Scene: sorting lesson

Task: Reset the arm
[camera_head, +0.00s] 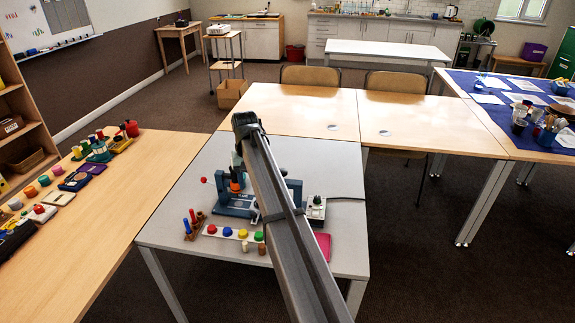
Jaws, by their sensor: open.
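My own long grey arm (285,225) rises from the bottom edge to a dark joint (246,124) above the grey-topped table (180,218). My gripper cannot be made out; the arm hides what lies behind it. A blue device (234,211) stands on the table, partly behind my arm, with an upright post on either side. An orange part with dark pieces (236,184) shows between the posts. A small red ball (203,180) shows left of the device. I cannot tell whether it belongs to it.
A white strip with coloured knobs (227,232), a small peg stand (194,226), a control box (316,208) and a pink pad (323,246) are near the device. The left table (95,245) carries several toys. The wooden tables (300,110) behind are mostly clear.

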